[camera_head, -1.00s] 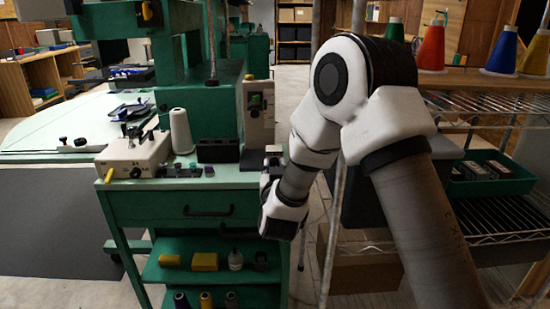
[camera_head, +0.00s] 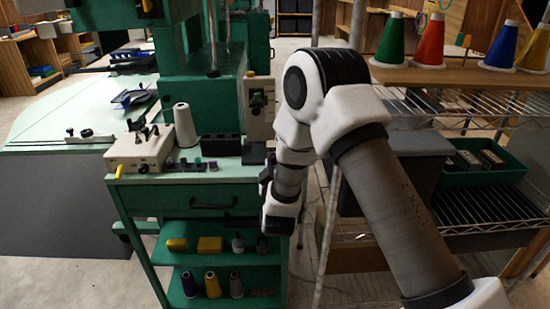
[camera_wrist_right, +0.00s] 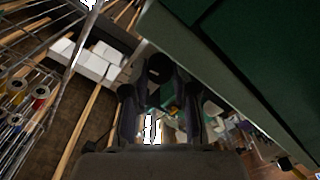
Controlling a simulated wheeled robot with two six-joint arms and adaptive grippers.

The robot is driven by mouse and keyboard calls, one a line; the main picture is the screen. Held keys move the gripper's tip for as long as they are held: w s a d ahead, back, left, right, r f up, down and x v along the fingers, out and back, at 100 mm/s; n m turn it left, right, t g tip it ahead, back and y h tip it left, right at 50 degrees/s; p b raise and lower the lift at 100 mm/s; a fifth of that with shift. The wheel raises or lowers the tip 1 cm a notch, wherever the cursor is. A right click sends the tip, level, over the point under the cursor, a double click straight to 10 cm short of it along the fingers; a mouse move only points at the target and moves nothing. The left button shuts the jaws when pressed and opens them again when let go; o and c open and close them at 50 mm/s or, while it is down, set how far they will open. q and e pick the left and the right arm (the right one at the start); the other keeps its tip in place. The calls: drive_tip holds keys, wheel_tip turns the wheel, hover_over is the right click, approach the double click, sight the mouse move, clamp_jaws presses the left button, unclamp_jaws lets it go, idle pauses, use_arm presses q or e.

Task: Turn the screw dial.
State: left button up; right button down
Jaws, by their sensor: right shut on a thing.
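My right gripper (camera_head: 267,178) is at the right front corner of the green work table (camera_head: 190,185), mostly hidden by its own wrist. In the right wrist view my right gripper (camera_wrist_right: 160,90) has a dark, rounded piece (camera_wrist_right: 160,68) between its fingers, close to the table's green side. This piece may be the screw dial, but it is too dark to be sure. The gripper is shut on it. How far the dial is turned cannot be seen. My left gripper is not in view.
A white control box (camera_head: 140,150) and a white thread cone (camera_head: 185,125) stand on the table. A wire rack (camera_head: 480,200) with coloured cones and a green bin (camera_head: 490,172) stands at right. Thin poles (camera_head: 330,225) rise close beside my right arm.

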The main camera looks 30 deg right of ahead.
idle(0.3)
drive_tip(key=shift+r, duration=0.1)
drive_tip(key=c, duration=0.9)
unclamp_jaws()
